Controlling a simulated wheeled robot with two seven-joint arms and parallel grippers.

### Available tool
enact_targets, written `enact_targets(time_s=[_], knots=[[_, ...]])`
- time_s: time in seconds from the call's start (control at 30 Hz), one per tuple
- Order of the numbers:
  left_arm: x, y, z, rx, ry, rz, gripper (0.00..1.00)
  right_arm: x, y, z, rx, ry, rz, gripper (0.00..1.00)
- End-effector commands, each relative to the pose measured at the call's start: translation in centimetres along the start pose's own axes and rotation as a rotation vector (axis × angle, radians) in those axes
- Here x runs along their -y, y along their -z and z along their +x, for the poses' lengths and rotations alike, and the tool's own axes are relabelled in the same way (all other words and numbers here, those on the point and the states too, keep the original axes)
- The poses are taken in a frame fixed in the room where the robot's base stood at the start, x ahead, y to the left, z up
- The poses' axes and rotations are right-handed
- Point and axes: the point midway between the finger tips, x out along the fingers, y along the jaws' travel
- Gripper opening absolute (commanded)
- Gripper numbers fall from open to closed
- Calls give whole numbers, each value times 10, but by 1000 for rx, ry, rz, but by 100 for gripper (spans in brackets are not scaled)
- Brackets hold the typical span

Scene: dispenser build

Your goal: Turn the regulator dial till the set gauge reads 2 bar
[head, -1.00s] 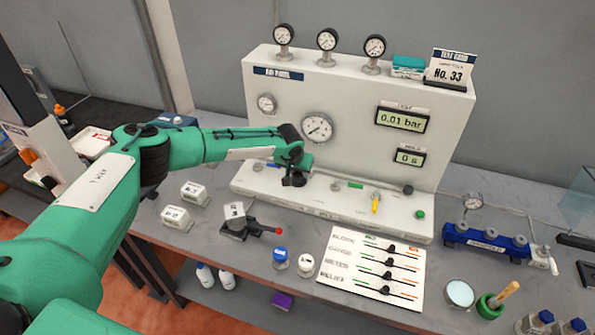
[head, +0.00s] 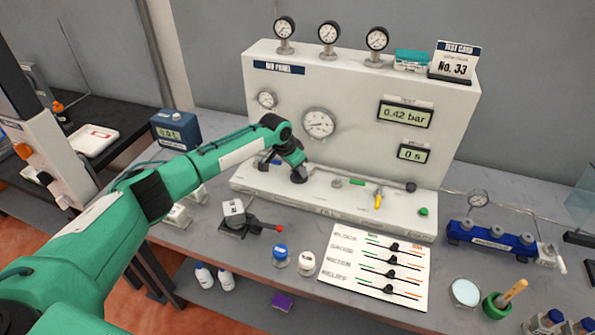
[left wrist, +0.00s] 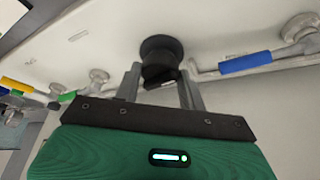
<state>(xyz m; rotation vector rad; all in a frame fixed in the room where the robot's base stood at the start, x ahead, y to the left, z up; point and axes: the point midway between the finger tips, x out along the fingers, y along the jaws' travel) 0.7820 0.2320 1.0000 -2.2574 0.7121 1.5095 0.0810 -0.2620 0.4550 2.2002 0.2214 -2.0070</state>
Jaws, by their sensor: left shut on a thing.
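The black regulator dial (left wrist: 161,52) is a round knob on the panel's white base, seen in the left wrist view. My left gripper (left wrist: 160,84) has one finger on each side of it and is shut on it. In the head view my left gripper (head: 297,173) covers the dial at the panel's lower left. A small gauge (head: 267,99) and a larger gauge (head: 318,123) sit on the panel face (head: 350,85). Their labels and scales are too small to read, so I cannot tell which is the set gauge. The upper digital display (head: 404,115) reads 0.42 bar. My right gripper is not in view.
A blue-handled valve (left wrist: 245,63) is close beside the dial. A yellow lever (head: 378,199) and a green knob (head: 423,211) are further right on the base. A grey block with a red-tipped lever (head: 235,218) and a slider card (head: 375,268) lie in front.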

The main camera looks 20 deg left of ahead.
Motion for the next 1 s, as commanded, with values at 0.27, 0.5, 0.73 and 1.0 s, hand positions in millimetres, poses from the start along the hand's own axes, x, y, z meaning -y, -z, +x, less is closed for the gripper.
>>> enact_targets(time_s=[0.27,0.5,0.73,1.0], knots=[[3,-1,5,-2,-98,233,18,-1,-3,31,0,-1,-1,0],[4,0,3,-2,-166,400,18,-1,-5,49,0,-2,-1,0],[5,1,2,-1,-207,504,18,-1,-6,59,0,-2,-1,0],[6,1,1,1,-227,552,18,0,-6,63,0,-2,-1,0]])
